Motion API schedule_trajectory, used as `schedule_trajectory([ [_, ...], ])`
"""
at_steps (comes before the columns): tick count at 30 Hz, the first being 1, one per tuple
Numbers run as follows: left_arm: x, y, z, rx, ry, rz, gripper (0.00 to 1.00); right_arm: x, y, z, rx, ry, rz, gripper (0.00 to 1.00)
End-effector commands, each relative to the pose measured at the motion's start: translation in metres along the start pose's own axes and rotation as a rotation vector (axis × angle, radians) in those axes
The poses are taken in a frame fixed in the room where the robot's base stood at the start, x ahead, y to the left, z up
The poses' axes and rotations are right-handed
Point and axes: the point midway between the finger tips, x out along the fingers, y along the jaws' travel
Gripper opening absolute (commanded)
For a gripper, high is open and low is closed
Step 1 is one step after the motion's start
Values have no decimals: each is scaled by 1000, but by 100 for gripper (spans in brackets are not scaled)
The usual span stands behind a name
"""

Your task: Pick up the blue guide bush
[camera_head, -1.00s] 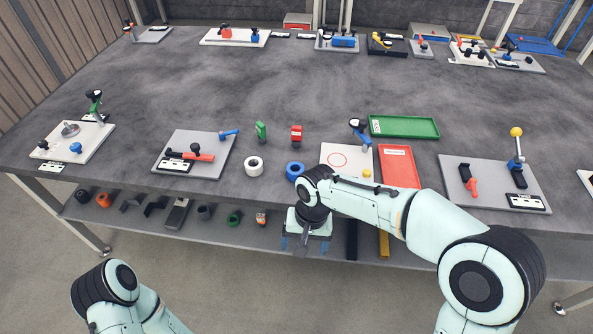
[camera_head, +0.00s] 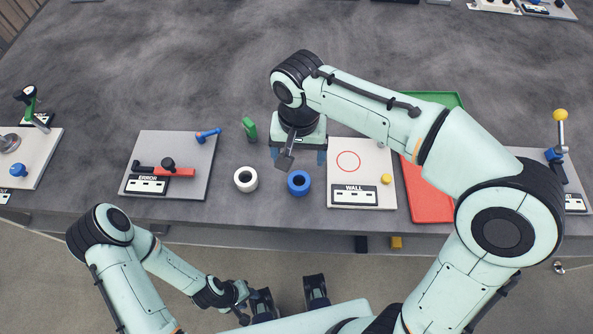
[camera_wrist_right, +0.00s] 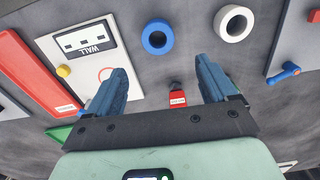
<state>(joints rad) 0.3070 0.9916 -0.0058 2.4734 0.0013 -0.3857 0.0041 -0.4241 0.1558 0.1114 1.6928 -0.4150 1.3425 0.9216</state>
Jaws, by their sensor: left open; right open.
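The blue guide bush (camera_head: 299,184) is a short blue ring with a dark hole, lying flat on the grey bench near its front edge. In the right wrist view the bush (camera_wrist_right: 158,37) sits beyond the fingertips, between their lines. My right gripper (camera_head: 298,156) is open and empty, just behind the bush in the head view and apart from it. Its two blue fingers also show in the right wrist view (camera_wrist_right: 160,72). My left gripper (camera_head: 290,293) is low in front of the bench, open, with nothing visible between its fingers.
A white ring (camera_head: 246,179) lies left of the bush. A white WALL plate (camera_head: 345,190) with a yellow knob is close on its right, then a red tray (camera_head: 428,200). A green block (camera_head: 249,128) and a red block (camera_wrist_right: 178,98) stand behind. A grey ERROR plate (camera_head: 140,155) is further left.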

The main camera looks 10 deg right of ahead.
Motion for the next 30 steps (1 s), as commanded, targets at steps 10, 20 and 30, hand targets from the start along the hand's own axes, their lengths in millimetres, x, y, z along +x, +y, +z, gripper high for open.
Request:
schedule_trajectory([
  [10,11,-4,2,-2,-5,-2,43,61,1,0,0,-2,3,85],
  [20,15,-6,2,-2,-5,-2,43,95,3,3,1,-5,4,85],
  [30,17,-7,2,-2,-6,-2,43,117,2,3,0,-1,0,85],
])
